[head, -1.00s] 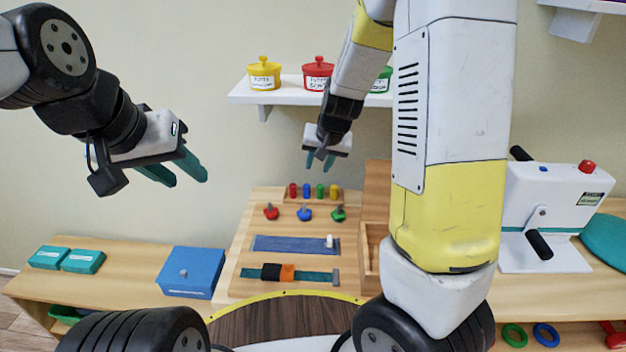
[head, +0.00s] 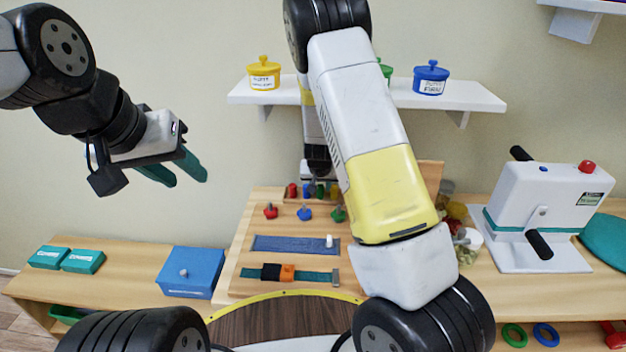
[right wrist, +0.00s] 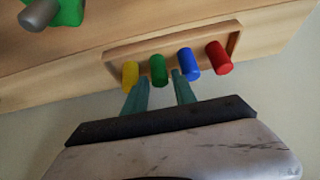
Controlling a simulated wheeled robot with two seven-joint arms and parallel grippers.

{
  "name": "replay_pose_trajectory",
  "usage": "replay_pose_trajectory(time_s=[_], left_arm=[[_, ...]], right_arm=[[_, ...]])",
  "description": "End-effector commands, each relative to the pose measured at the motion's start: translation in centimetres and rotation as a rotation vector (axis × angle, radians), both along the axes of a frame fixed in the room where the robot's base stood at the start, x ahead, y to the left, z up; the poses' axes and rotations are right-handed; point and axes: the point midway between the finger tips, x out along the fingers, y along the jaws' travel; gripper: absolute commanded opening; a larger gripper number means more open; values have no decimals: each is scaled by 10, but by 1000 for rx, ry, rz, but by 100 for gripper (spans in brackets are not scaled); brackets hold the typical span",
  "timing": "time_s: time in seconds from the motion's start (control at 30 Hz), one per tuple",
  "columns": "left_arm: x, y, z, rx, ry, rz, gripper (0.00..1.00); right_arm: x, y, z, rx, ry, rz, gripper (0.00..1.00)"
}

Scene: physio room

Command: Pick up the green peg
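The green peg (right wrist: 158,70) stands in a wooden rack (right wrist: 115,53) between the yellow peg (right wrist: 130,74) and the blue peg (right wrist: 188,62). In the right wrist view my right gripper (right wrist: 159,80) is open. Its two teal fingertips lie on either side of the green peg, with gaps visible. In the head view the green peg (head: 320,191) shows just below my right gripper, whose fingers are mostly hidden there. My left gripper (head: 188,180) is open and empty, raised at the left above the bench.
The red peg (right wrist: 218,58) is at the rack's end. Red, blue and green knobs (head: 304,213) stand on the board in front. A shelf (head: 470,97) with pots hangs above. A white device (head: 545,205) with handles stands at the right.

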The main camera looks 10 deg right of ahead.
Motion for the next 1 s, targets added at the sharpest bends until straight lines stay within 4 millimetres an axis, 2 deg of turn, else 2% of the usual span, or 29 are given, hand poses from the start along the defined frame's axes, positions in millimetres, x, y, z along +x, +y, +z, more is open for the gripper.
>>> replay_pose_trajectory(time_s=[0.1,0.33,0.37,0.5,0.53,1.0], left_arm=[[0,0,0,0,0,0,39],[0,0,0,0,0,0,39],[0,0,0,0,0,0,39],[0,0,0,0,0,0,39],[0,0,0,0,0,0,39],[0,0,0,0,0,0,39]], right_arm=[[5,-1,-9,1,-1,0,33],[6,-1,-10,0,-1,1,33],[6,-1,-10,0,-1,1,29],[6,-1,-10,0,0,1,1],[6,-1,-10,0,0,1,0],[7,-4,-5,2,-1,1,0]])
